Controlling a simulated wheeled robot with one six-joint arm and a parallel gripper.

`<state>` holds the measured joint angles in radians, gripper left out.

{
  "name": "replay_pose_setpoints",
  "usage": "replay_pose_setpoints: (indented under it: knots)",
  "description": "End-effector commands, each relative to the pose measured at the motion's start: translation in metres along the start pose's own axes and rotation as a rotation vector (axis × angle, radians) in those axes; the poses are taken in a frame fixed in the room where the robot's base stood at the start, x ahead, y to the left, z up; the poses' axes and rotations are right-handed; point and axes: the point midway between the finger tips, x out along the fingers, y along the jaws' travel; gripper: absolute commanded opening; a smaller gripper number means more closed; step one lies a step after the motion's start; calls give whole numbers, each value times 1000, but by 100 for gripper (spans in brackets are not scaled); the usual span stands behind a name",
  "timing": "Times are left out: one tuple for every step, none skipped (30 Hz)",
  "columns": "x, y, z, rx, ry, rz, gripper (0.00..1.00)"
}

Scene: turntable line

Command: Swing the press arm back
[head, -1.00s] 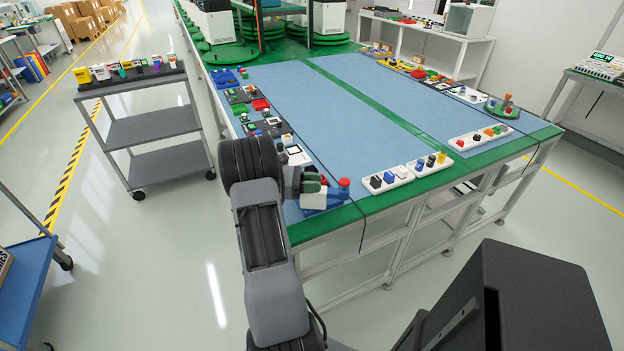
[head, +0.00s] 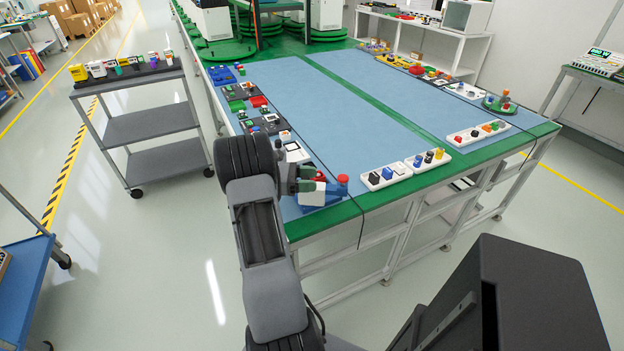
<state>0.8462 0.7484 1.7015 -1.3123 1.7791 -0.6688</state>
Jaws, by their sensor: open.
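A small blue device with a red knob (head: 342,179) stands at the near left corner of the table. My gripper (head: 313,181) is open, right at the left side of this device. My own wrist hides part of the device, and I cannot tell whether the fingers touch it.
The blue-topped table (head: 370,110) has a clear middle. White strips of knobs (head: 388,174) line its near edge, and dark panels (head: 264,124) line its left side. A turntable-like green disc (head: 500,104) sits at the right. A grey cart (head: 150,128) stands to the left.

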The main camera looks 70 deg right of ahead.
Motion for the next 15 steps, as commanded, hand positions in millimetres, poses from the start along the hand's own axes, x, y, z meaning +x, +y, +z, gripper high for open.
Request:
replay_pose_setpoints:
  knots:
    - [-8, 0, -1, 0, 1, 4, 53]
    - [-13, 0, -1, 0, 1, 4, 53]
    - [-21, 0, -1, 0, 0, 4, 53]
    - [-27, 0, -1, 1, 0, 5, 53]
    - [-33, 0, -1, 1, 1, 5, 53]
    - [-42, 0, -1, 2, 0, 5, 53]
    - [-48, 0, -1, 1, 0, 5, 53]
    - [-54, 0, -1, 0, 1, 5, 53]
    - [-63, 0, -1, 0, 0, 4, 53]
    - [-69, 0, -1, 0, 0, 4, 53]
    - [-75, 0, -1, 1, 1, 4, 53]
    - [-82, 0, -1, 0, 0, 3, 53]
    - [-87, 0, -1, 1, 0, 2, 53]
    - [-93, 0, -1, 1, 1, 3, 53]
    - [-99, 0, -1, 0, 0, 3, 53]
